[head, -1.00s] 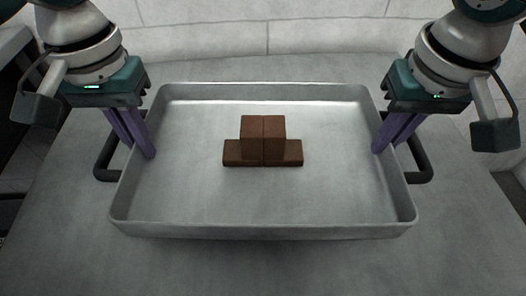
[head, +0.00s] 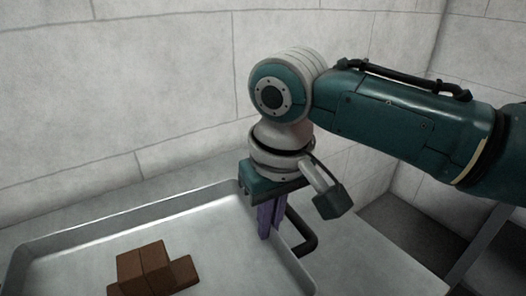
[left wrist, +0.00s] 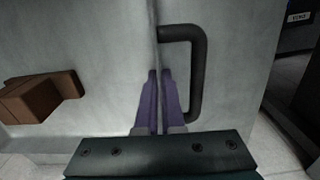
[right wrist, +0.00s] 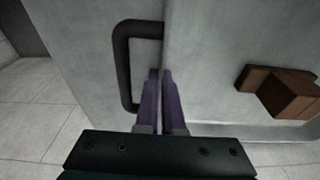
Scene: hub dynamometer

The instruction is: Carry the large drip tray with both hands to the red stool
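The large metal drip tray (head: 215,240) shows partly in the head view, at lower left, with brown blocks (head: 145,268) inside. My right gripper (head: 265,232) points down at its right side wall, beside the black handle (head: 312,243). In the right wrist view my right fingers (right wrist: 160,75) are close together with the tray's wall edge between them. In the left wrist view my left fingers (left wrist: 160,75) pinch the opposite wall the same way, next to the other black handle (left wrist: 198,75). The left gripper is outside the head view. No red stool is visible.
The grey bench top (head: 365,260) is bare right of the tray. A pale block wall (head: 120,90) stands close behind and turns a corner at right. Tiled floor (right wrist: 50,115) shows past the bench edge in the right wrist view.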

